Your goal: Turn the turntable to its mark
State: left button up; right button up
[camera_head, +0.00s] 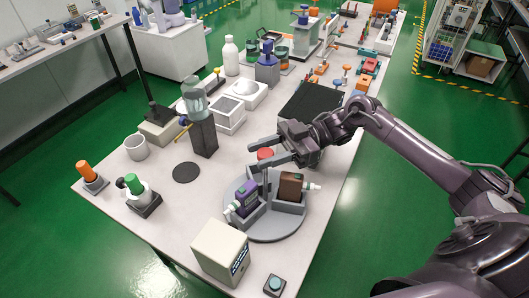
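The turntable (268,233) is a grey round disc near the front of the white bench. Grey holders on it carry a purple handheld tester (245,203) and a brown one (291,187). A red knob (265,154) shows above the disc's far side. My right gripper (250,158) comes in from the right with its fingers spread and pointing left. The red knob appears between the fingers in this view; I cannot tell whether they touch it. I cannot make out the turntable's mark. My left gripper is not in view.
A cream box (219,250) and a button box (275,285) stand in front of the turntable. A dark block with a clear top (203,137), a black disc (186,172) and a white mug (136,147) are to its left. A black case (311,101) lies behind.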

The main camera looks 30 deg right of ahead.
jog(key=shift+o, duration=1.3)
jog(key=shift+d+f, duration=0.1)
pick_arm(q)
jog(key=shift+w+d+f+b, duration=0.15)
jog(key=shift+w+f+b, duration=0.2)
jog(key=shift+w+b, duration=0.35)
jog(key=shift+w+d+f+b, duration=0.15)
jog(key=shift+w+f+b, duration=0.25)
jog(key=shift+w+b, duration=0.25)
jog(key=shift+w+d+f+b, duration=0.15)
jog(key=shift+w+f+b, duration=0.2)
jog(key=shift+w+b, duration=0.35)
pick_arm(e)
jog(key=d, duration=0.7)
jog(key=shift+s+d, duration=0.15)
jog(key=shift+d, duration=0.2)
